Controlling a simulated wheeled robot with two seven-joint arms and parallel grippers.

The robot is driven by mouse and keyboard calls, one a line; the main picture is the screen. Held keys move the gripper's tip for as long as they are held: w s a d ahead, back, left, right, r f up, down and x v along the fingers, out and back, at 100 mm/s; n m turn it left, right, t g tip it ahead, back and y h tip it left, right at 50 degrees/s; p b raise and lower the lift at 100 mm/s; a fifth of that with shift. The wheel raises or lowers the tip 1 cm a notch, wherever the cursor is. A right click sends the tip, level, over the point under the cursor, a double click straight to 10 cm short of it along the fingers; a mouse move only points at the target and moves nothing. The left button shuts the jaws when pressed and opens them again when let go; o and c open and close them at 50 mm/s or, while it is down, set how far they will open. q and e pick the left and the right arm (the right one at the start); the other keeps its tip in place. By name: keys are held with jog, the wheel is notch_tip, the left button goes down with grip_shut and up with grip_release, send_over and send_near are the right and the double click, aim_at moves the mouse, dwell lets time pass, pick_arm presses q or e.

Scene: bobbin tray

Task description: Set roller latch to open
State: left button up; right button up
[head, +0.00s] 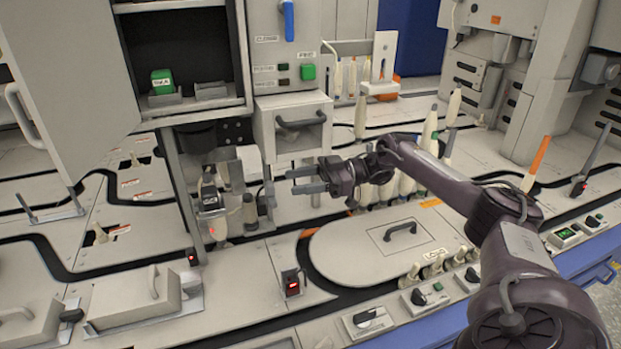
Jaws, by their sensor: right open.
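My right gripper (297,180) is open and empty, with its two fingers pointing left. It is above the deck, below the grey box with a dark handle (301,119). To its left is a small mechanism with a white roller-like part (249,163) and dark fittings. No part carries a readable roller latch label, so I cannot tell which one is the latch. A blue lever (288,20) hangs down on the grey panel at the top, beside a small label. My left gripper is not in view.
An open cabinet (200,107) with a green box (162,81) stands at the upper left, its door swung left. A rounded cover (372,262) with a handle lies below my gripper. Several bobbins (430,128) stand behind my forearm. Black curved tracks cross the deck.

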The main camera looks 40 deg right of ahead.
jog(key=shift+v, duration=1.6)
